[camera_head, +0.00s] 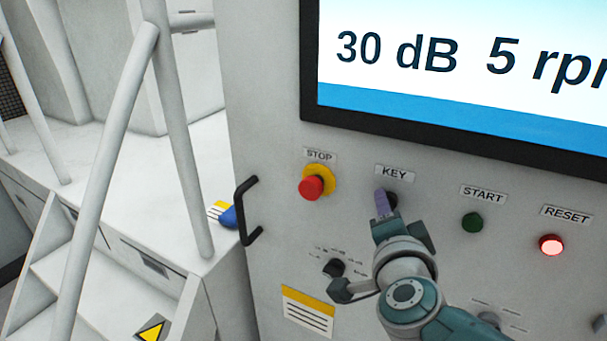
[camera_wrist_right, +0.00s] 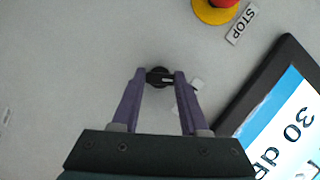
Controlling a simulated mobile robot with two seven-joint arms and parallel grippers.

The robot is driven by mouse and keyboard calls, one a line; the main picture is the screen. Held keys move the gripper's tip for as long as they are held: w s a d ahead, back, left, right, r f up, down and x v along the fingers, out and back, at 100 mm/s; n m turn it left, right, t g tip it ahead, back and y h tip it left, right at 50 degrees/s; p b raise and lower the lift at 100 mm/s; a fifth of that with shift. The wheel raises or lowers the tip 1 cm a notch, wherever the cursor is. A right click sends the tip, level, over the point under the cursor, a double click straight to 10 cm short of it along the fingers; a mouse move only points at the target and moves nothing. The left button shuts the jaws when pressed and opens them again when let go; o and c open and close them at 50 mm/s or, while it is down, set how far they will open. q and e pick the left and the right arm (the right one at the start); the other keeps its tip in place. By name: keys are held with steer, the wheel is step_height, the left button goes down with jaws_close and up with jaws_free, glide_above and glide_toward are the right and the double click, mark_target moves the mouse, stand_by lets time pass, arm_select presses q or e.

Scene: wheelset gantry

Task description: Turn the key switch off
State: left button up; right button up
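The key switch (camera_head: 392,199) is a black knob under the KEY label on the grey panel. In the right wrist view the knob (camera_wrist_right: 160,77) has a pale mark and lies between the purple fingertips. My right gripper (camera_head: 382,203) is at the switch, its fingers spread one on each side of the knob. In the right wrist view, the right gripper (camera_wrist_right: 160,80) looks open. Whether the fingers touch the knob is not clear. In the head view the near finger partly hides the switch. My left gripper is not in view.
A red STOP button (camera_head: 311,187) is left of the key switch. A green START button (camera_head: 472,222) and a lit red RESET button (camera_head: 551,244) are to its right. A black selector knob (camera_head: 334,268) sits below. A screen (camera_head: 460,80) is above. A black handle (camera_head: 246,210) protrudes at the panel's left edge.

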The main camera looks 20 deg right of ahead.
steer(key=o, duration=0.4)
steer(key=shift+s, duration=0.1)
steer(key=p+v, duration=0.2)
steer(key=v, duration=0.7)
steer(key=shift+s+a, duration=0.25)
steer(key=shift+s, duration=0.1)
steer(key=shift+r, duration=0.1)
